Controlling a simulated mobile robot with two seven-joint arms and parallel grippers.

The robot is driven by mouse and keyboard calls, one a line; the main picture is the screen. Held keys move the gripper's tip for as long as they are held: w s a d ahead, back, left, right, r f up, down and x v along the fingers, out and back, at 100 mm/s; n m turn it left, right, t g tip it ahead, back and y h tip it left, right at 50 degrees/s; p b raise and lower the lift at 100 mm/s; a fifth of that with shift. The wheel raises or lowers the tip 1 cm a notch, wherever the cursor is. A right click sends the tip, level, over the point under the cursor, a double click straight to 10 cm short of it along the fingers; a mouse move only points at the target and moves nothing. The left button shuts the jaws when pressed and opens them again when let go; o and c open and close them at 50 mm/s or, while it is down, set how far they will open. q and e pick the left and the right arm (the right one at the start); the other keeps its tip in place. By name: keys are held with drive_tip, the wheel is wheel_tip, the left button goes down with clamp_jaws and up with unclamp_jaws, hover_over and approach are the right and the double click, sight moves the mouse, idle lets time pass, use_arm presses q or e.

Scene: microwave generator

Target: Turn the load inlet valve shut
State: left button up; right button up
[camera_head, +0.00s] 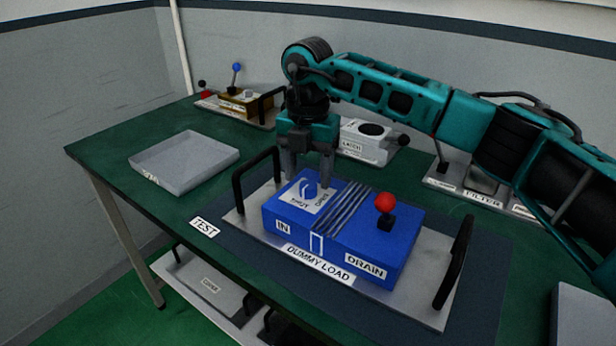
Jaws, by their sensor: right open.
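The blue dummy load box (345,245) sits on a light plate with black handles, in the middle of the green table. Its inlet valve is a blue knob (309,190) on a white dial plate at the top left of the box, above the "IN" label. My right gripper (308,177) points down just behind the knob, with its two grey fingers apart and open. From this view I cannot tell whether the fingers touch the box or knob. A red ball-topped handle (385,203) stands on the right part of the box, above "DRAIN". My left gripper is not in view.
A grey tray (184,163) lies at the left. A unit with blue and red levers (238,98), a "LATCH" unit (366,143) and a "FILTER" unit (466,186) stand behind. Black handles (455,262) rise at both plate ends. Bare table lies between tray and plate.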

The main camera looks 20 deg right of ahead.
sight(308, 186)
wheel_tip(308, 186, up, 11)
idle(0.3)
drive_tip(key=shift+s, duration=0.1)
